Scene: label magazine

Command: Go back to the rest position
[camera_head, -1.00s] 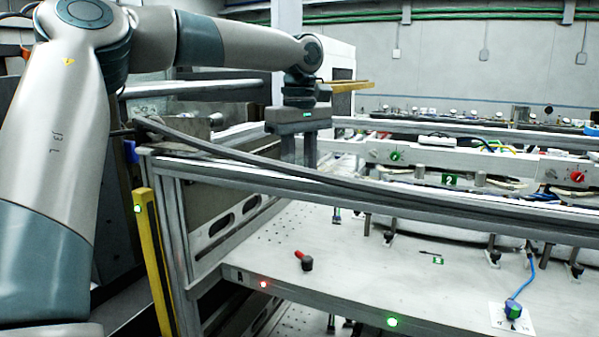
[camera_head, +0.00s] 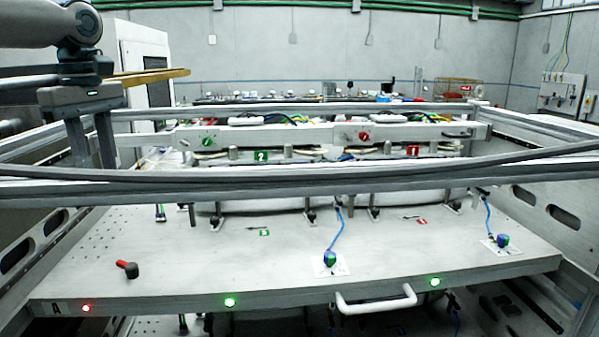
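My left gripper (camera_head: 92,160) hangs at the left edge of the head view, pointing down. Its two fingers are apart with nothing between them. It is near the upper rails of the metal frame (camera_head: 250,188), at the left end. I cannot tell how far it is from the rails. The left arm comes in from the top left corner. My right gripper and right arm are not in view.
A white shelf (camera_head: 200,260) with lit buttons on its front edge lies inside the frame. A red-handled knob (camera_head: 127,268) and two blue-cabled plugs (camera_head: 330,258) are on it. A white handle (camera_head: 375,303) juts from its front. Rails cross above it.

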